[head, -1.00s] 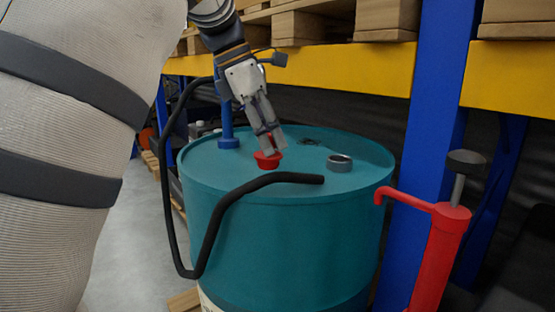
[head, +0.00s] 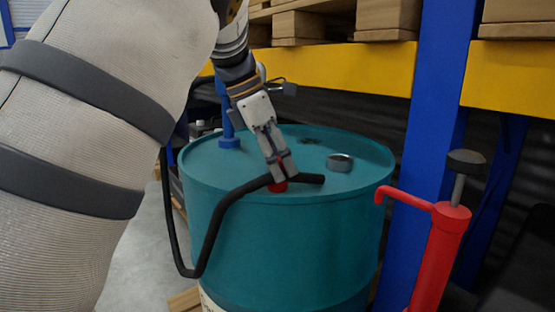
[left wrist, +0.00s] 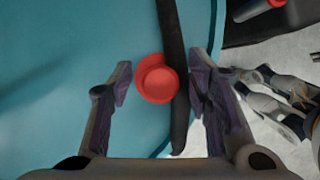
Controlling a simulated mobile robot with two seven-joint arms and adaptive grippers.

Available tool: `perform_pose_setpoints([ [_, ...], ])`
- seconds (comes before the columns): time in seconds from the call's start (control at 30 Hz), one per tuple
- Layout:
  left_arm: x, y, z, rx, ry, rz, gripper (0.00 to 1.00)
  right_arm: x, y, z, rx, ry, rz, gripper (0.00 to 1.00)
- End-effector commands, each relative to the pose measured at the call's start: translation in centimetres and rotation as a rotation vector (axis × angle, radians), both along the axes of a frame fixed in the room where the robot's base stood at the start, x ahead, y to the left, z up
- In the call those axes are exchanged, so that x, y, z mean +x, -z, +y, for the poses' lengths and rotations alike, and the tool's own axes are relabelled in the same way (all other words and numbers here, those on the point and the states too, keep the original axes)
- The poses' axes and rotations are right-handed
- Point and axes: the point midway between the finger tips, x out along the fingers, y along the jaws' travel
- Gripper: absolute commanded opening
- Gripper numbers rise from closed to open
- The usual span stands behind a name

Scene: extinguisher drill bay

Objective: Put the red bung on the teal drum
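The red bung (head: 279,187) is at the front of the teal drum's top, beside the end of a black hose. The left wrist view shows it (left wrist: 157,78) partly overlapping the hose; I cannot tell whether they touch. My left gripper (head: 284,178) points down over it. Its fingers (left wrist: 161,75) stand apart on either side of the bung and hose, not closed on them. The teal drum (head: 290,240) stands upright, with a grey ring-shaped fitting (head: 340,162) on its top. My right gripper (left wrist: 258,88) shows at the right of the left wrist view, its fingers apart.
The black hose (head: 222,212) bends over the drum's front rim and down its side. A red pump (head: 441,245) stands at the right, before a blue rack post (head: 430,130). A blue fitting (head: 229,142) rises at the drum's back left. Pallets (head: 320,22) sit above a yellow beam.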

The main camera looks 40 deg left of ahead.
Motion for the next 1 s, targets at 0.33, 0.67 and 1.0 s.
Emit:
perform_pose_setpoints([
  [0.33, -1.4, -4.8, 1.1, 0.0, 0.001, -0.006, 0.45, -0.1, 0.1, 0.0, 0.0, 0.0, 0.005, 0.4],
  [0.67, -3.6, -10.9, 2.6, -0.001, 0.0, -0.001, 0.45, -0.1, 0.1, 0.0, 0.0, 0.0, 0.004, 0.4],
  [1.0, -3.8, -11.4, 2.7, -0.001, -0.001, 0.002, 0.45, -0.1, 0.1, 0.0, 0.0, 0.0, 0.004, 0.4],
])
